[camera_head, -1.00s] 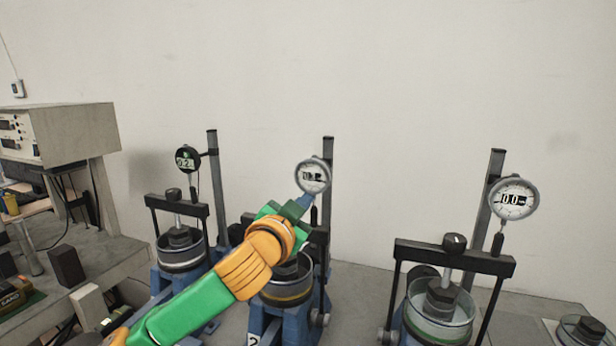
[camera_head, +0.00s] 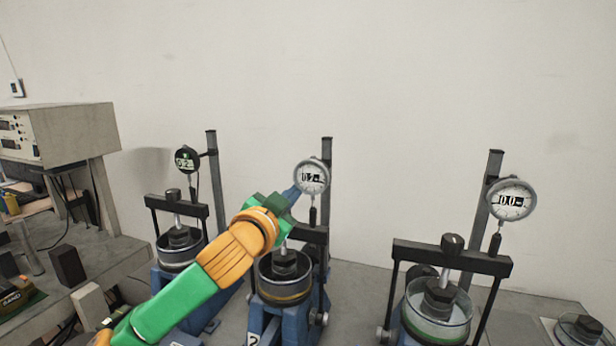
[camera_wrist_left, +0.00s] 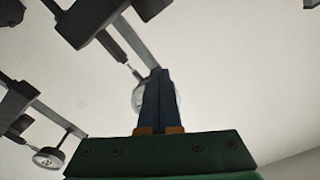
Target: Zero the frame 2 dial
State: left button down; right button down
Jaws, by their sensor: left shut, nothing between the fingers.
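The middle frame (camera_head: 264,312) is blue and carries a label that looks like a 2, partly cut off at the bottom. Its dial (camera_head: 311,176) is round and white with a grey rim, on a dark post, and reads about 0.2. My left gripper (camera_head: 294,191) is shut and empty, its blue fingertips at the lower left edge of this dial; I cannot tell whether they touch. In the left wrist view the shut fingers (camera_wrist_left: 158,100) cover most of the dial (camera_wrist_left: 137,97) behind them. My right gripper is not in view.
The left frame's dark dial (camera_head: 187,160) reads about 0.2. The right frame's white dial (camera_head: 511,199) reads about 0.0. Black crossbars (camera_head: 453,257) and posts stand around the cells. A grey instrument box (camera_head: 75,132) stands at far left.

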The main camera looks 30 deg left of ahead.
pick_arm(q)
jog(key=shift+a+r, duration=0.3)
jog(key=shift+s+a+r, duration=0.1)
dwell(0.4)
jog(key=b+v, duration=0.3)
jog(key=v, duration=0.3)
jog(key=shift+a+f+b, duration=0.25)
jog(key=shift+b, duration=0.1)
